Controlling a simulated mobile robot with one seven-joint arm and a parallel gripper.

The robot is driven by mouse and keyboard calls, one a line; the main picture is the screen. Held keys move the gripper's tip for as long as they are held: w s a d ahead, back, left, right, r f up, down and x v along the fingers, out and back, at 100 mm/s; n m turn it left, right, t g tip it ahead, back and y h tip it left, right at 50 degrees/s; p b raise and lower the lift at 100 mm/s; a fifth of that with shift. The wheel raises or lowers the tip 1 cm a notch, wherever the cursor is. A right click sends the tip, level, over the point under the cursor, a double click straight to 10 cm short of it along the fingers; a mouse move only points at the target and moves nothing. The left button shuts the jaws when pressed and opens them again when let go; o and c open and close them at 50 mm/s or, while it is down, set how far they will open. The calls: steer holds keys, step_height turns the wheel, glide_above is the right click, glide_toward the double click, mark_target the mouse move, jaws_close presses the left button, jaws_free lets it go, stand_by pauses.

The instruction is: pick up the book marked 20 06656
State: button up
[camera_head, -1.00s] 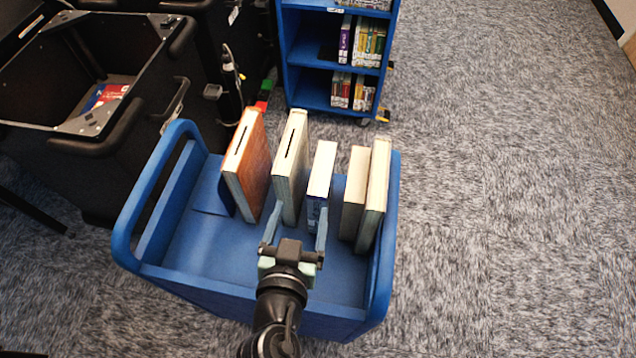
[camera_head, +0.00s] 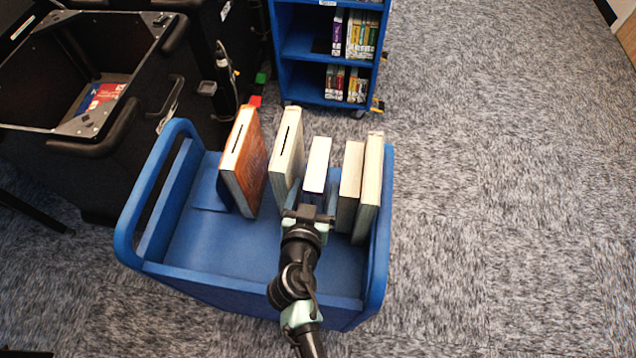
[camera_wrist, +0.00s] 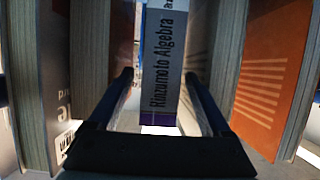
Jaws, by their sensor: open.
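Several books stand upright on the blue cart (camera_head: 190,235). A narrow book with a pale top (camera_head: 317,165) stands in the middle. In the wrist view its spine (camera_wrist: 162,70) is grey-white with a purple bottom and reads "Rinzumoto Algebra". I cannot read the mark 20 06656 on any book. My gripper (camera_head: 315,192) is open at this book. In the wrist view the fingers of my gripper (camera_wrist: 160,80) lie on either side of the spine, with slight gaps. The lower part of the book is mostly hidden by my gripper in the head view.
An orange book (camera_head: 247,170) and a cream book (camera_head: 286,150) stand to the left. Two pale books (camera_head: 349,185) (camera_head: 370,185) stand close on the right. A blue shelf (camera_head: 300,75) and a black bin (camera_head: 60,150) are behind. Carpet is clear at right.

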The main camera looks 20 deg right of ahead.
steer(key=shift+x, duration=1.4)
jaws_close()
steer(key=shift+r, duration=0.1)
